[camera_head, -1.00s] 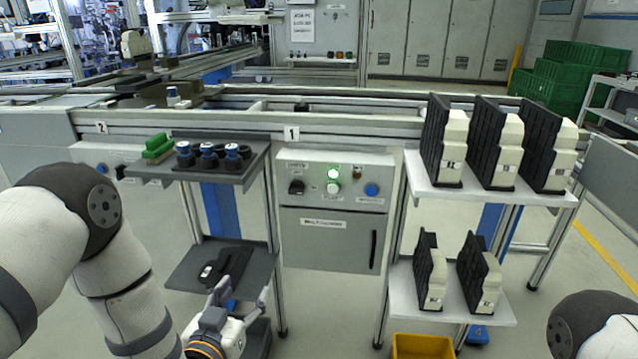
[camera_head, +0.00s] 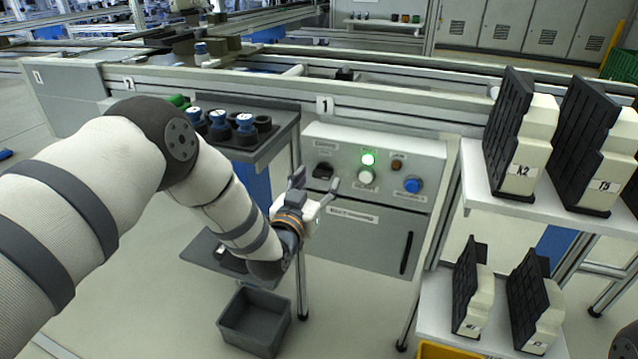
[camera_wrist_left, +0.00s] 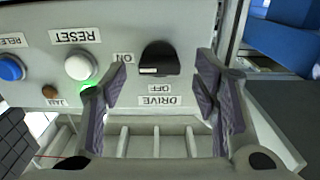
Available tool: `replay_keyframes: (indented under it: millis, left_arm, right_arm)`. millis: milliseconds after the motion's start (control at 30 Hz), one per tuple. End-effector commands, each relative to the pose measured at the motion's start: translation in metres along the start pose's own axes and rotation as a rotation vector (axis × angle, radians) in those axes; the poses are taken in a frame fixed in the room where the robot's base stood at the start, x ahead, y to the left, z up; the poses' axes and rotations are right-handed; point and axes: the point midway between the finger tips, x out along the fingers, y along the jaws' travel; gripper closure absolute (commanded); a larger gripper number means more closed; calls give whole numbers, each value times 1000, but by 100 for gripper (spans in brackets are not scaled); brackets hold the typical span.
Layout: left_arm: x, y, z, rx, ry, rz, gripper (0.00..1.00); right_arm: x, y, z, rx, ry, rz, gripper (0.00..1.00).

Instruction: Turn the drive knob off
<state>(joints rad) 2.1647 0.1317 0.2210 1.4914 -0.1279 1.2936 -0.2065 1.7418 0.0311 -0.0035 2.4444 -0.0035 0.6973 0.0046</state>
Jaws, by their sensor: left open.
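The black drive knob (camera_head: 323,171) is at the left of the grey control panel (camera_head: 428,150). In the left wrist view, which is upside down, the knob (camera_wrist_left: 159,58) shows with DRIVE, OFF and ON labels around it. A small pale mark shows on its lower edge; I cannot tell surely which label it points to. My left gripper (camera_head: 316,181) is open and empty, in front of the panel just below the knob. In the left wrist view its fingers (camera_wrist_left: 162,88) stand apart on either side of the knob, not gripping it. My right gripper is out of view.
A lit green lamp (camera_head: 368,159), white reset button (camera_head: 366,177), amber lamp (camera_head: 396,165) and blue button (camera_head: 413,185) sit right of the knob. A shelf (camera_head: 270,140) with blue-topped parts is left, a rack (camera_head: 478,180) of black-and-white units right. A grey bin (camera_head: 254,320) stands below.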

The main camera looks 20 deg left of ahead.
Motion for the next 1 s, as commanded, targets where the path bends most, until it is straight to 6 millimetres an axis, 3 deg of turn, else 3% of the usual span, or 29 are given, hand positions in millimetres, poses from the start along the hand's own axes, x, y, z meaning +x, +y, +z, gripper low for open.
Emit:
replay_keyframes:
  millis: [333,567,1000]
  left_arm:
    - [10,0,-1,0,0,0,45]
    - [9,0,-1,0,0,0,93]
    - [9,0,0,-87,-1,-1,93]
  right_arm:
    - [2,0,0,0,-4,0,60]
    - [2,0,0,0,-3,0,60]
    - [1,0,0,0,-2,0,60]
